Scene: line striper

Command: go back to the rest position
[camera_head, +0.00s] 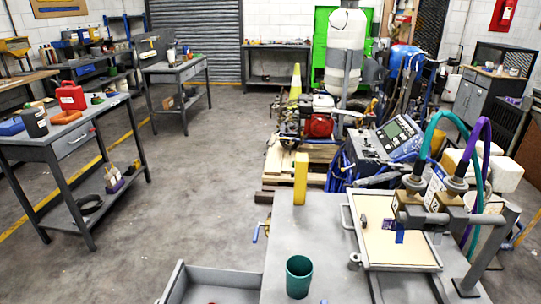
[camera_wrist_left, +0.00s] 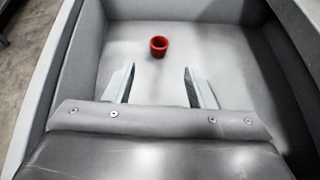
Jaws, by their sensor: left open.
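My left gripper (camera_wrist_left: 158,88) shows in the left wrist view with its two fingers spread apart and nothing between them. It is over a grey drawer (camera_wrist_left: 275,85), pointing down into it. A small red cup (camera_wrist_left: 158,46) stands on the drawer floor beyond the fingertips, apart from them. In the head view the open drawer (camera_head: 222,274) juts out at the bottom, cut off by the picture edge. Neither of my grippers shows in the head view.
A grey bench (camera_head: 325,220) beside the drawer holds a green cup (camera_head: 299,276), a yellow block (camera_head: 300,179) and a tray with a cream panel (camera_head: 390,241). Two fittings with teal and purple hoses stand at right. A workbench (camera_head: 50,135) stands left, with clear floor (camera_head: 190,180) between.

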